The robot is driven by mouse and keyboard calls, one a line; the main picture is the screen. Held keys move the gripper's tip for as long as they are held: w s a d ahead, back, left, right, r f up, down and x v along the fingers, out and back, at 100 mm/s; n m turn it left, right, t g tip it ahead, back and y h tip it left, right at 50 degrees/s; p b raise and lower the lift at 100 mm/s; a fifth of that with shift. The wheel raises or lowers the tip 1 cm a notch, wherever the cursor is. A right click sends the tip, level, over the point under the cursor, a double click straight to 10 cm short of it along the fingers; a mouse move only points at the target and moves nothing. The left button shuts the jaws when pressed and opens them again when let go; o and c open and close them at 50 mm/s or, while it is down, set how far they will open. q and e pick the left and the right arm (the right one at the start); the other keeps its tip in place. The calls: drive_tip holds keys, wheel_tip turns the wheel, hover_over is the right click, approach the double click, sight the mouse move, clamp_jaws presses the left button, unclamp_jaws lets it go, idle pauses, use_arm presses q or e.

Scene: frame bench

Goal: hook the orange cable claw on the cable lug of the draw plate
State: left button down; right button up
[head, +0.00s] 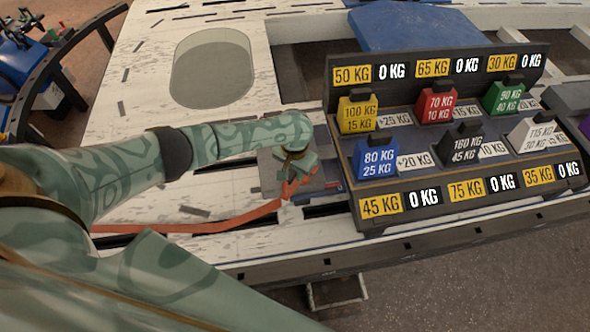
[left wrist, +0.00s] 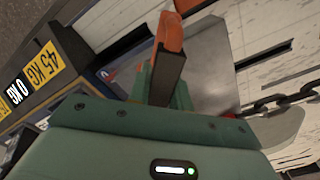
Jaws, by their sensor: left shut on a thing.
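My left gripper (head: 298,178) is shut on the orange cable claw (head: 290,188), low over the bench near the left end of the weight rack. In the left wrist view the orange claw (left wrist: 169,30) stands up between the fingers, with a dark piece below it. An orange strap (head: 190,228) runs left from the claw along the bench. A flat grey plate (head: 268,167), perhaps the draw plate, lies under and beside my gripper; it also shows in the left wrist view (left wrist: 212,75). I cannot make out the cable lug or whether the claw touches it. My right gripper is out of view.
A dark rack (head: 345,205) with several coloured weights and yellow number labels stands just right of my gripper. A chain (left wrist: 275,98) lies beside the grey plate. The pale bench (head: 130,150) has slots and an oval recess (head: 213,70). Its front edge drops to the floor.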

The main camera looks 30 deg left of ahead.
use_arm(q)
drive_tip(key=c, duration=1.2)
unclamp_jaws()
wheel_tip(320, 180, up, 16)
drive_tip(key=p, duration=0.9)
drive_tip(key=shift+s+r, duration=0.15)
drive_tip(key=shift+r, duration=0.05)
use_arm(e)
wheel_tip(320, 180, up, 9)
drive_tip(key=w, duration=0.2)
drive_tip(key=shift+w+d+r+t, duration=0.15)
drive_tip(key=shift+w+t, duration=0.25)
